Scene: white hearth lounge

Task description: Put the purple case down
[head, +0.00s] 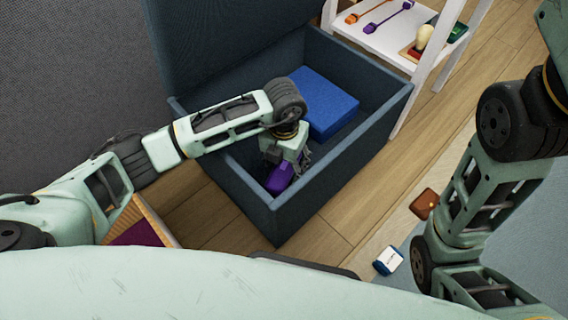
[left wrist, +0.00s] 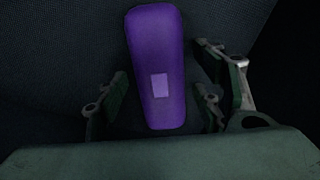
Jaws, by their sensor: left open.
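The purple case (head: 280,178) lies inside the dark blue open storage box (head: 285,222), near its front left part. In the left wrist view the case (left wrist: 157,60) is a long rounded purple shape with a pale label, resting on dark fabric. My left gripper (head: 295,165) reaches down into the box over the case and partly hides it. In the left wrist view its open fingers (left wrist: 158,108) stand on both sides of the case's near end, with gaps visible on each side. My right arm shows at the right, but its gripper is out of view.
A blue block (head: 325,100) sits in the box's far part. A white shelf (head: 375,38) with several small items stands behind the box. A brown item (head: 424,204) and a white-and-blue item (head: 388,260) lie on the floor at right. A wooden crate (head: 150,222) stands at left.

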